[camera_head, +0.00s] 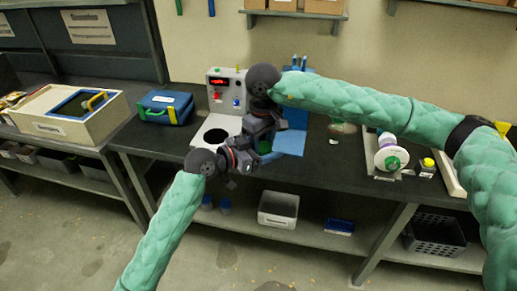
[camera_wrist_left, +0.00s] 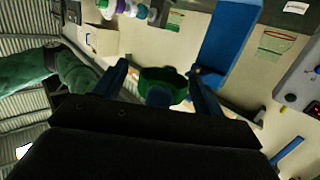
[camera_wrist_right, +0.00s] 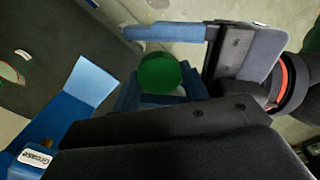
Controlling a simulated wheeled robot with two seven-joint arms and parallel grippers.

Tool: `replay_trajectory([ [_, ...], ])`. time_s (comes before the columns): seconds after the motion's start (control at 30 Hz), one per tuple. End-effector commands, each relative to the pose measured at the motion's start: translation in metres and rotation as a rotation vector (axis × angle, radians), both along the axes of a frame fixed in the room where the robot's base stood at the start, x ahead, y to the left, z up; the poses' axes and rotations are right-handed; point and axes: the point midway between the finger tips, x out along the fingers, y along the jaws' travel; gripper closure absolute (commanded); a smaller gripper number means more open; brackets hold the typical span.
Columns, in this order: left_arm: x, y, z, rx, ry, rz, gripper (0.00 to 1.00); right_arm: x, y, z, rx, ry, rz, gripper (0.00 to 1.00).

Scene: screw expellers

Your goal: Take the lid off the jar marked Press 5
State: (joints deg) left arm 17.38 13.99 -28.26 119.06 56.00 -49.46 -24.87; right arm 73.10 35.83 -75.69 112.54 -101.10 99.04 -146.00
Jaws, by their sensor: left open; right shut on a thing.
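A round green lid-like piece (camera_wrist_right: 160,73) sits between the blue fingers of my right gripper (camera_wrist_right: 160,97), which is shut on it. The piece also shows in the head view (camera_head: 264,148), partly hidden by my grippers, and in the left wrist view (camera_wrist_left: 163,80), where it looks like a green rim with a darker inside. I cannot tell whether a jar body is below it, and no Press 5 mark is readable. My left gripper (camera_wrist_left: 162,88) is open, its two blue fingers apart on either side of the green piece in its view. I cannot tell if they touch it.
A blue panel (camera_head: 291,141) stands behind my grippers on the dark bench. A white machine (camera_head: 226,90) with a red display is beside it. A blue case (camera_head: 166,107) stands to the left, and a white spool-like part (camera_head: 390,158) to the right. A white bin (camera_head: 278,209) sits below.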

Motion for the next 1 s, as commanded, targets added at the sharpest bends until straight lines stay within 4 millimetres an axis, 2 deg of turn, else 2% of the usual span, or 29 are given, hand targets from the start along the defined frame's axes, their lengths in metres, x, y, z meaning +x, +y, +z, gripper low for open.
replay_trajectory([
  [0.27, 0.0005, -0.0009, 0.0, 0.0, 0.0, 0.0, 0.3, 0.0, 0.0, 0.0, 0.0, 0.0, 0.0, 0.83],
  [0.5, 0.0002, -0.001, 0.0001, 0.0, 0.0, -0.001, 0.75, 0.0001, 0.0, 0.0001, 0.0, 0.0, 0.0, 0.83],
  [0.63, -0.0003, -0.0013, 0.0002, 0.0, 0.0, -0.002, 0.76, 0.0005, 0.0, 0.0002, 0.001, -0.001, -0.001, 0.83],
  [0.67, -0.0004, -0.0014, 0.0002, 0.0, 0.0, -0.002, 0.76, 0.0006, 0.0, 0.0002, 0.001, -0.001, -0.001, 0.5],
  [0.77, -0.0002, -0.0013, 0.0001, 0.0, 0.0, -0.002, 0.76, 0.0004, 0.0, 0.0001, 0.001, -0.001, -0.001, 0.3],
  [1.0, 0.0004, -0.0011, -0.0002, 0.0, 0.0, -0.001, 0.76, -0.0011, 0.0013, -0.0001, 0.002, 0.001, 0.003, 0.3],
])
